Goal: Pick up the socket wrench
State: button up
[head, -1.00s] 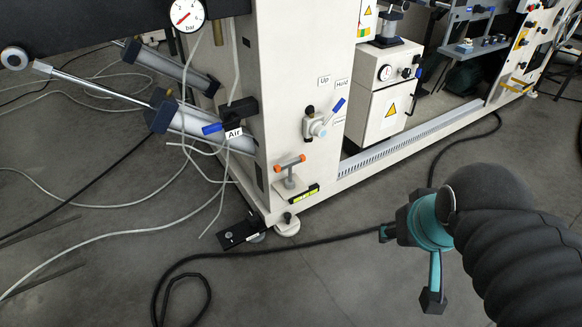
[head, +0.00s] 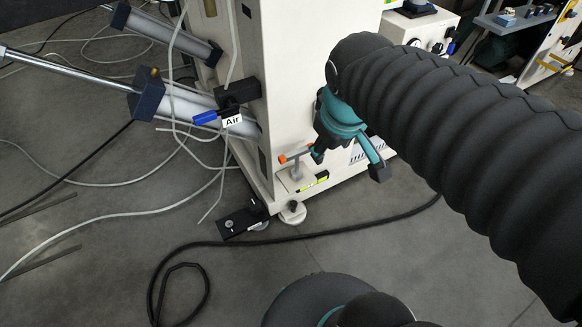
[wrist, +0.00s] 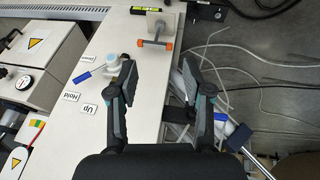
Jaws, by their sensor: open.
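A T-handled tool with orange ends, which looks like the socket wrench (head: 295,166), stands upright in a light block on the low ledge of the machine. It also shows near the top of the wrist view (wrist: 155,44), with its crossbar running sideways. My gripper (head: 347,166) is just right of it in the head view, with one finger close to the crossbar's right end. In the wrist view my gripper (wrist: 158,70) is open and empty, its fingers spread either side of the picture's middle. The tool lies ahead of the fingertips, apart from them.
A yellow spirit level (head: 314,182) lies beside the tool. A valve with a blue lever (wrist: 105,68) sticks out of the panel near the left finger. The Air valve (head: 222,116), cylinders and loose hoses are at left. A black cable (head: 300,240) crosses the open floor.

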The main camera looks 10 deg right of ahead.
jog(key=w+a+f+n+g+h+b, duration=0.1)
jog(key=w+f+n, duration=0.2)
jog(key=w+n, duration=0.25)
jog(key=w+a+f+n+g+h+b, duration=0.1)
jog(key=w+f+n, duration=0.25)
jog(key=w, duration=0.35)
jog(key=n+g+h+b, duration=0.1)
jog(key=n, duration=0.7)
send_near(296, 151)
jog(key=b+x, duration=0.1)
jog(key=x, duration=0.4)
jog(key=shift+a+f, duration=0.1)
jog(key=shift+f, duration=0.15)
jog(key=shift+h, duration=0.3)
jog(key=shift+b+x, duration=0.75)
jog(key=shift+x, duration=1.95)
jog(key=shift+s+r, duration=0.1)
grip_shut()
